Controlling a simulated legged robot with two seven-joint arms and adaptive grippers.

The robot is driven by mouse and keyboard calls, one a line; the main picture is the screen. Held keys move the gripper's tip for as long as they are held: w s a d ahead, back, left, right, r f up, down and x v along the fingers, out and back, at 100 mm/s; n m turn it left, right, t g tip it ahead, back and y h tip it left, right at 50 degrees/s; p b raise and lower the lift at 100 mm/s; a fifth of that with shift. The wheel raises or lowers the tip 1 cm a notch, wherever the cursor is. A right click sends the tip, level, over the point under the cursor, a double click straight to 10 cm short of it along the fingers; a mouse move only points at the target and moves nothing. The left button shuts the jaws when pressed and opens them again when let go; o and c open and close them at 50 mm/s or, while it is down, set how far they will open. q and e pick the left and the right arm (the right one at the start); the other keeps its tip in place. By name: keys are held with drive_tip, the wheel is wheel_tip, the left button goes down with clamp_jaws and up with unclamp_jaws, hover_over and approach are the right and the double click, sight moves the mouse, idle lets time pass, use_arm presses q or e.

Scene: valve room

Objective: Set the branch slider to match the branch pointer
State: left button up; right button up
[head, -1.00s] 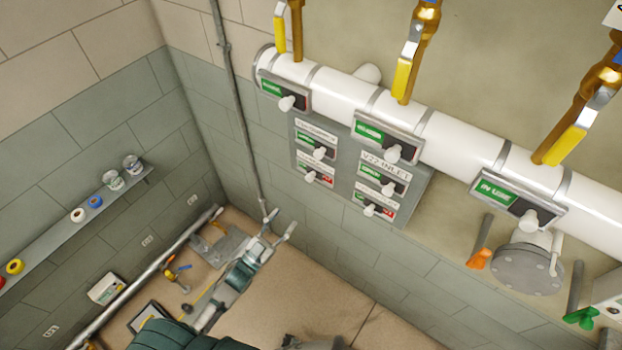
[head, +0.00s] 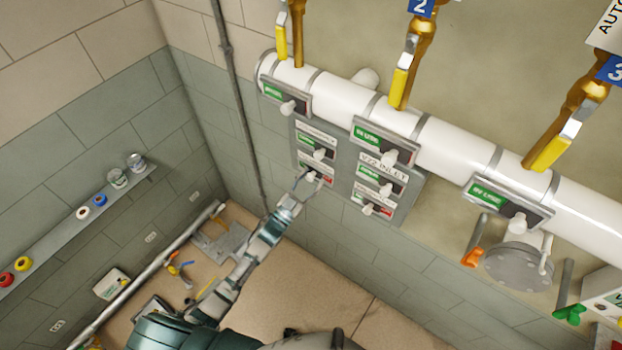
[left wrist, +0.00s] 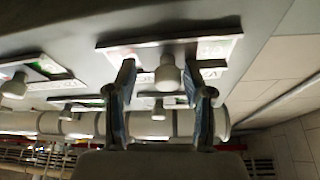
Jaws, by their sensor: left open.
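A grey board (head: 345,178) on the wall carries slider plates in two columns, each with green and red fields and a white knob. My left gripper (head: 308,184) is at the lower-left slider plate (head: 325,178), and its fingers partly hide that plate. In the left wrist view the gripper (left wrist: 160,76) is open, with one finger on each side of a white knob (left wrist: 168,74). I cannot tell whether the fingers touch it.
A white pipe (head: 450,142) crosses above the board, bearing several slider plates with green fields showing. Yellow valve levers (head: 399,88) hang above it. A grey flange (head: 519,268) is at the lower right. A shelf (head: 65,234) runs along the left wall.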

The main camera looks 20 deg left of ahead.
sight(307, 164)
use_arm(q)
drive_tip(key=shift+a, duration=0.5)
drive_tip(key=c, duration=0.8)
drive_tip(key=shift+a+f, duration=0.1)
clamp_jaws()
drive_tip(key=a, duration=0.1)
drive_tip(key=w+a, duration=0.1)
drive_tip(key=shift+a+b, duration=0.3)
drive_tip(key=shift+a, duration=0.05)
use_arm(e)
drive_tip(key=shift+s+a+f, duration=0.1)
drive_tip(key=shift+a+f, duration=0.15)
drive_tip(key=shift+a, duration=0.15)
use_arm(q)
drive_tip(key=o, duration=0.8)
unclamp_jaws()
drive_tip(key=shift+w+a, duration=0.1)
drive_tip(key=shift+w, duration=0.05)
